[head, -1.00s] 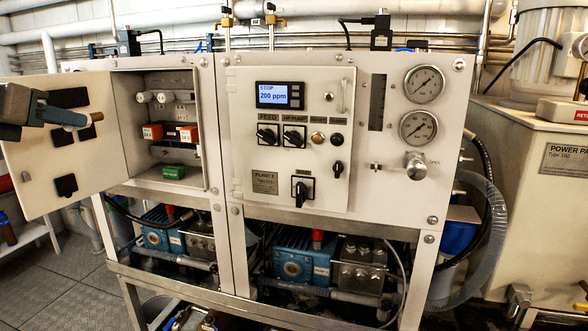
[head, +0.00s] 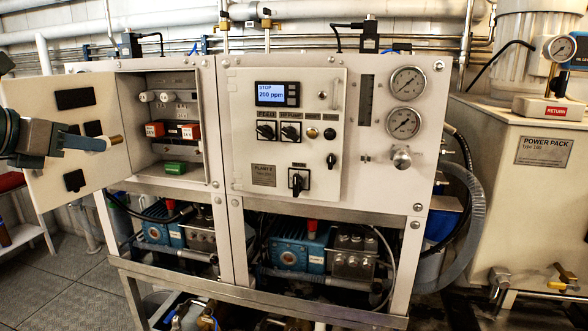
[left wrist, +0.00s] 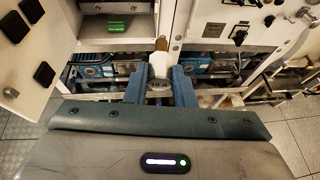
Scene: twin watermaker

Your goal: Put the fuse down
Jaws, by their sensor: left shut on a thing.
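My left gripper (head: 98,143) comes in from the left, in front of the open cabinet door (head: 88,178). It is shut on the fuse (head: 117,140), whose brass-coloured end points right toward the open cabinet. In the left wrist view the fuse (left wrist: 160,61) stands out between the two blue fingers (left wrist: 160,87), with a white body and a brass end cap. The fuse is held in the air, and I see no surface touching its free end. My right gripper is not in view.
The open cabinet bay (head: 198,120) holds white round fittings, orange-and-black modules (head: 173,131) and a green block (head: 175,168). The control panel (head: 335,210) stands right of it. A steel frame rail (head: 250,298) runs below pumps. Floor (head: 62,277) is clear at left.

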